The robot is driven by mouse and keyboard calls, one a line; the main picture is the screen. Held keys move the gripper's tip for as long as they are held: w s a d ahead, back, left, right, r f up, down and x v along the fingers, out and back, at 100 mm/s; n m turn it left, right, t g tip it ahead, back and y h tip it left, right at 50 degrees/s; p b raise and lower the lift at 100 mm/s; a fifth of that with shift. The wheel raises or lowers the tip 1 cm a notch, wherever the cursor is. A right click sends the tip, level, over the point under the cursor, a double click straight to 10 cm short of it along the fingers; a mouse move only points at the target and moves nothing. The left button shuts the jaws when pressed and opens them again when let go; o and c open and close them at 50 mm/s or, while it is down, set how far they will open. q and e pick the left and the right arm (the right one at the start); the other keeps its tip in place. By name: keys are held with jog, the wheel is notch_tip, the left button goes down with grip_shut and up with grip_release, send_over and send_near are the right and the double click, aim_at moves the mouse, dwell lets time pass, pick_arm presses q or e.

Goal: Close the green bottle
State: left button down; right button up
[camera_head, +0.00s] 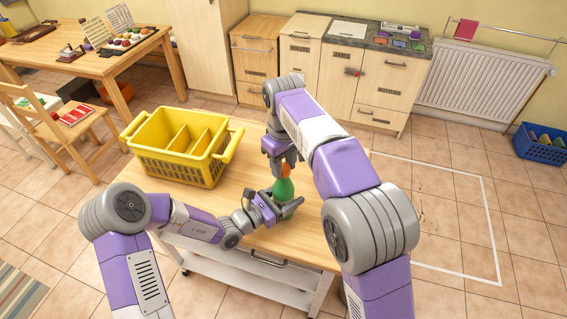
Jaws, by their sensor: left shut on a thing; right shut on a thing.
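The green bottle (284,188) stands upright on the wooden table (210,204), near its right half. My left gripper (274,207) is shut on the bottle's body from the left and hides part of it. An orange cap (286,169) is at the top of the bottle. My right gripper (279,162) comes down from above and is shut on the orange cap. The cap is at the bottle's neck, but I cannot tell whether it is screwed on or only resting there.
A yellow basket (178,168) with compartments stands on the left part of the table. The table's front edge is close to the bottle. Cabinets (350,75) stand along the back wall. A blue crate (540,147) is on the floor at far right.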

jog(key=m, duration=1)
jog(key=shift+m, duration=0.3)
jog(key=o, duration=1.2)
jog(key=shift+o, duration=0.2)
notch_tip(320, 180, up, 12)
